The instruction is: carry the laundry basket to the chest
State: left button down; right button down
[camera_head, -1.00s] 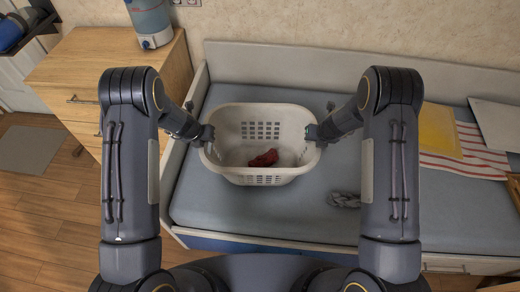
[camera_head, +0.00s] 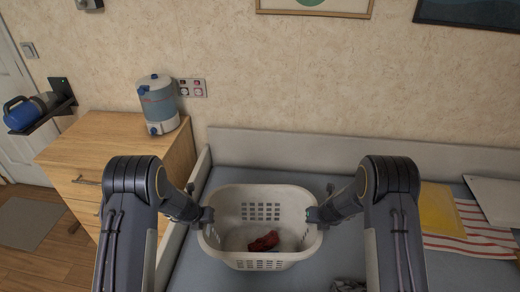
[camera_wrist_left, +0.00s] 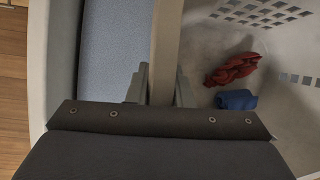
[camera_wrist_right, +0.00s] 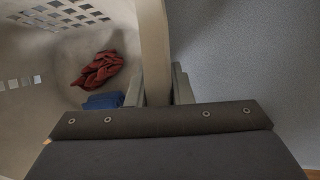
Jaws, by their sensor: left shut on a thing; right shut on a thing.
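The white laundry basket (camera_head: 292,204) is upright over the bed, between my two grippers. A crumpled red cloth (camera_head: 264,242) lies inside it, and a blue cloth (camera_wrist_left: 236,100) lies beside the red one in the wrist views. My left gripper (camera_head: 208,216) is shut on the basket's left rim, which also shows in the left wrist view (camera_wrist_left: 165,60). My right gripper (camera_head: 312,215) is shut on the right rim, seen in the right wrist view (camera_wrist_right: 154,50). The wooden chest (camera_head: 110,150) with drawers stands at the left. I cannot tell whether the basket touches the bed.
A blue and grey drink cooler (camera_head: 158,104) stands on the chest's top at the back right; the front left of the top is clear. The bed's raised end panel (camera_head: 200,172) lies between basket and chest. A wall shelf (camera_head: 50,115) holds a blue flask. A yellow folder (camera_head: 440,208) lies at right.

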pick_arm(q)
jog(key=shift+r, duration=0.15)
pick_arm(e)
jog(key=shift+r, duration=0.15)
